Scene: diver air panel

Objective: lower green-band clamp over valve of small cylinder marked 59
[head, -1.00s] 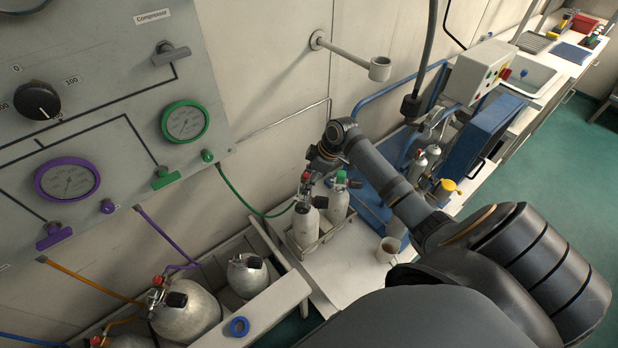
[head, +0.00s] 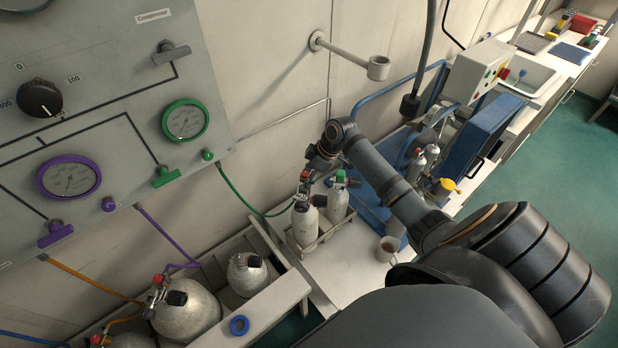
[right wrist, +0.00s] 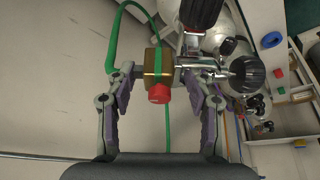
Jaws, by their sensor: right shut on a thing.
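My right gripper (right wrist: 160,76) is shut on a brass clamp block (right wrist: 153,65) with a green band and a red knob. A green hose runs from it. In the head view my right gripper (head: 320,164) is over two small pale cylinders in a rack. The left one (head: 305,222) has a red-topped valve, the right one (head: 337,206) a green top. In the right wrist view, a chrome valve with black knobs (right wrist: 247,73) lies right beside the clamp. I cannot tell whether the clamp sits over it. No number 59 is legible. My left gripper is not in view.
The rack (head: 322,238) stands on a white bench by the wall. A mug (head: 387,249) is on the bench to the right. Larger cylinders (head: 190,315) sit in a trough at the lower left. A gauge panel (head: 100,110) fills the upper left.

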